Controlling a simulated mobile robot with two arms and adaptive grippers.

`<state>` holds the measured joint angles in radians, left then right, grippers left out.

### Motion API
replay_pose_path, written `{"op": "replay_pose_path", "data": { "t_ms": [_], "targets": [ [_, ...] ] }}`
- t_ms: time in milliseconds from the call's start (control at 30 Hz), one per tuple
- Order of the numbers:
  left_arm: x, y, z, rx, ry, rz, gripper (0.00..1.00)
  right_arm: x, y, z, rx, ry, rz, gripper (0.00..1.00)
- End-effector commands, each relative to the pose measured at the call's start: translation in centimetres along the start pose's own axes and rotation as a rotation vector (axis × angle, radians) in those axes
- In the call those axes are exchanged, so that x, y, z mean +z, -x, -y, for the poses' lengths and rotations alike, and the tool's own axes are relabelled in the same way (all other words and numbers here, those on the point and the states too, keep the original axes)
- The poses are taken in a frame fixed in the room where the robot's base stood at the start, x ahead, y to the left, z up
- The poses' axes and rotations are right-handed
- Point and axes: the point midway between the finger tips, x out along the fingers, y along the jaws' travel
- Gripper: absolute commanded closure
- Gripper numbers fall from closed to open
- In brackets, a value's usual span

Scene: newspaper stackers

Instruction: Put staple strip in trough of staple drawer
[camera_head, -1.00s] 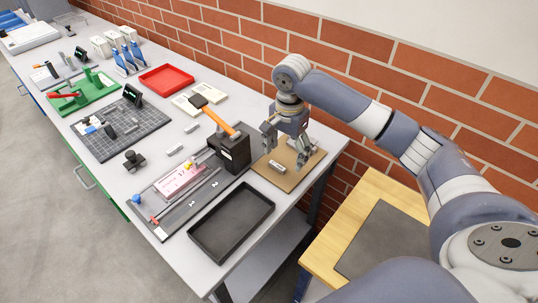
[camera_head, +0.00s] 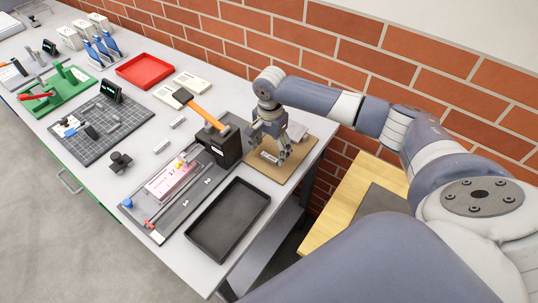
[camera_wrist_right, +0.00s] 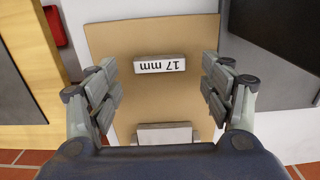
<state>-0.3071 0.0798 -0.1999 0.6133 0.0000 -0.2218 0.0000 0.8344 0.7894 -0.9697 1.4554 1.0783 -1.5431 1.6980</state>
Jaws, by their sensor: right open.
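A small block labelled "17 mm" (camera_head: 269,157) lies on a brown board (camera_head: 262,170) at the table's right end. In the right wrist view the block (camera_wrist_right: 160,64) sits ahead, between the lines of the two fingers, touched by neither. A second pale grey piece (camera_wrist_right: 164,133) lies nearer the palm on the same board. My right gripper (camera_head: 268,148) is open and empty above the board. I cannot tell which piece is the staple strip. A staple drawer and its trough cannot be told for certain. My left gripper is not in view.
A black tray (camera_head: 190,232) and a dark plate with a pink-labelled item (camera_head: 172,180) lie in front. A black block (camera_head: 222,150) with an orange-handled hammer (camera_head: 206,114) stands left of the board. Two small grey pieces lie loose on the table. A brick wall is behind.

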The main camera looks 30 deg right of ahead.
Motion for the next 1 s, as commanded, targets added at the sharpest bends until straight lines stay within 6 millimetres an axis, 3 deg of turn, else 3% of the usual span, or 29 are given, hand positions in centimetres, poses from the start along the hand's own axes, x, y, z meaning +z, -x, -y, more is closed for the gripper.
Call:
{"op": "replay_pose_path", "data": {
  "t_ms": [33, 167, 400, 600, 1000],
  "targets": [
    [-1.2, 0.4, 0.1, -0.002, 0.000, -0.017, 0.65, 0.0, -0.5, 0.0, 0.002, -0.001, 0.000, 0.27],
    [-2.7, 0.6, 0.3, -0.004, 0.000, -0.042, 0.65, 0.0, -1.7, 0.0, 0.000, 0.001, -0.001, 0.27],
    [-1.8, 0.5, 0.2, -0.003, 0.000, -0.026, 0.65, 0.0, -2.0, 0.0, -0.001, 0.002, -0.001, 0.27],
    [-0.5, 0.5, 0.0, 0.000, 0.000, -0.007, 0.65, 0.0, -1.9, 0.0, -0.001, 0.001, -0.001, 0.71],
    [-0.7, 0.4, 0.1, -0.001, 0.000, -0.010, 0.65, 0.0, -1.8, 0.0, -0.002, 0.001, -0.001, 0.74]
  ]
}}
